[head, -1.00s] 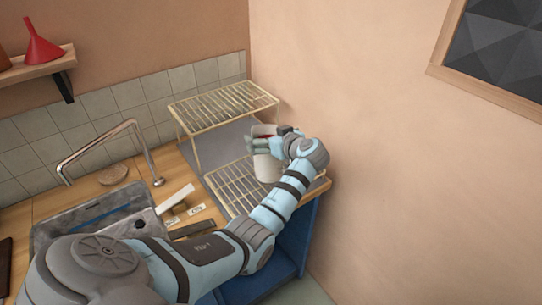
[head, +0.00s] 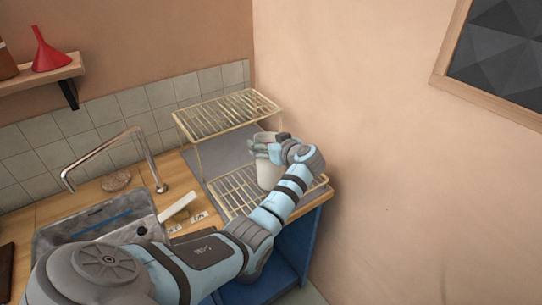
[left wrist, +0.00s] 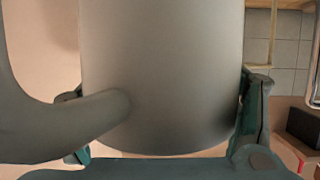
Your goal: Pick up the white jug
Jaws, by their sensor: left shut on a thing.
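The white jug (head: 267,176) is at the right end of the counter, by the wire dish rack, upright or nearly so. My left gripper (head: 264,149) is shut on the jug's upper part, with fingers hiding some of it. In the left wrist view the jug (left wrist: 165,75) fills the middle, between the two fingers (left wrist: 165,125), and its curved handle is at the left. I cannot tell whether its base touches the rack. My right gripper is not in view.
The wire rack's upper shelf (head: 228,114) stands behind and left of the jug; its lower shelf (head: 238,190) lies beside it. A bare wall (head: 380,150) is close on the right. A sink (head: 95,222) with a tap (head: 143,150) lies to the left.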

